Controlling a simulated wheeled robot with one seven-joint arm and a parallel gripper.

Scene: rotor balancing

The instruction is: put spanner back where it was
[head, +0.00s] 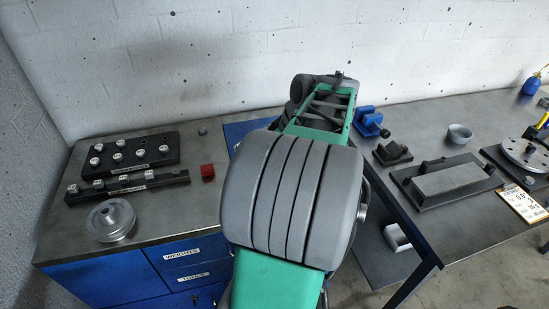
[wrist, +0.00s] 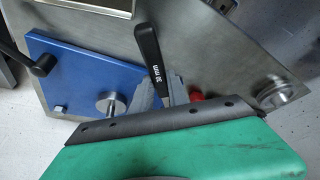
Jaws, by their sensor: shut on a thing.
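The spanner (wrist: 150,52) shows in the wrist view as a black handle with a white size marking, pointing up and away from my gripper. My gripper (wrist: 161,92) is shut on the spanner's lower part, with a grey finger on each side. The spanner is over the edge of a blue plate (wrist: 78,68) and the grey worktop; I cannot tell whether it touches either. The spanner's lower end is hidden by my wrist. In the head view my arm hides the gripper and the spanner.
The blue plate carries a black-knobbed lever (wrist: 42,65) and a metal post (wrist: 111,104). A red block (head: 207,172), weight racks (head: 125,153) and a metal pulley (head: 111,219) stand on the left bench. A dark-framed plate (head: 447,181) and grey cup (head: 459,134) are on the right table.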

